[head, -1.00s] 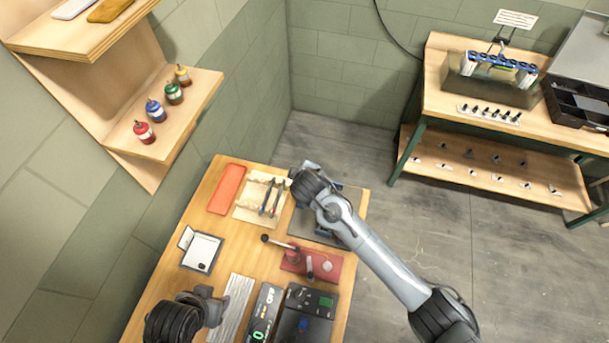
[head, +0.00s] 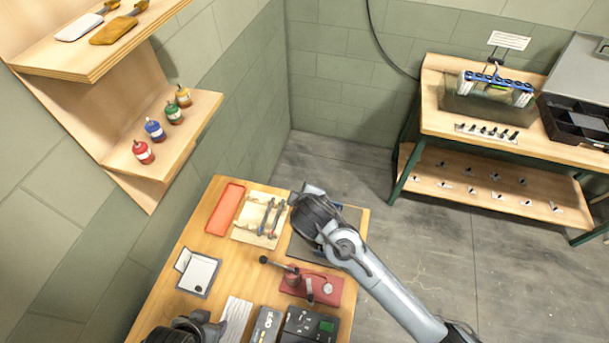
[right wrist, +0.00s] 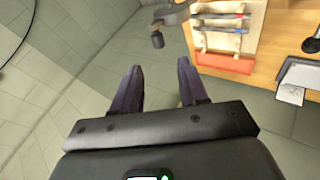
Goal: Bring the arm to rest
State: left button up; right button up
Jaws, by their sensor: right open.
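My right arm reaches in from the lower right of the head view, with its dark wrist above the far right part of the wooden table. Its gripper (head: 313,190) is small and partly hidden there by the wrist. In the right wrist view the two dark fingers (right wrist: 160,70) stand wide apart with nothing between them. Wall and floor show beyond them. A part of my left arm shows at the bottom left edge of the head view, over the near left of the table; its fingers cannot be made out.
The wooden table (head: 228,255) holds a red tray (head: 226,209), a tool rack (head: 250,218), a red stand (head: 330,290) and dark instrument boxes. A shelf with several bottles (head: 154,130) is at left. A bench with a tank (head: 490,100) is back right. Floor between is clear.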

jog(key=s+d+f+g+p, duration=0.1)
jog(key=s+f+g+p, duration=0.15)
jog(key=s+f, duration=0.75)
jog(key=s+d+f+m+g+p, duration=0.25)
jog(key=s+d+m, duration=0.2)
jog(key=s, duration=0.65)
jog(key=s+d+r+m+p, duration=0.1)
jog(key=s+d+r+m, duration=0.25)
jog(key=s+d, duration=0.6)
jog(key=d+r+m+h, duration=0.1)
jog(key=d+r+m, duration=0.2)
jog(key=d+r, duration=0.5)
jog(key=shift+w+r, duration=0.15)
jog(key=shift+r, duration=0.25)
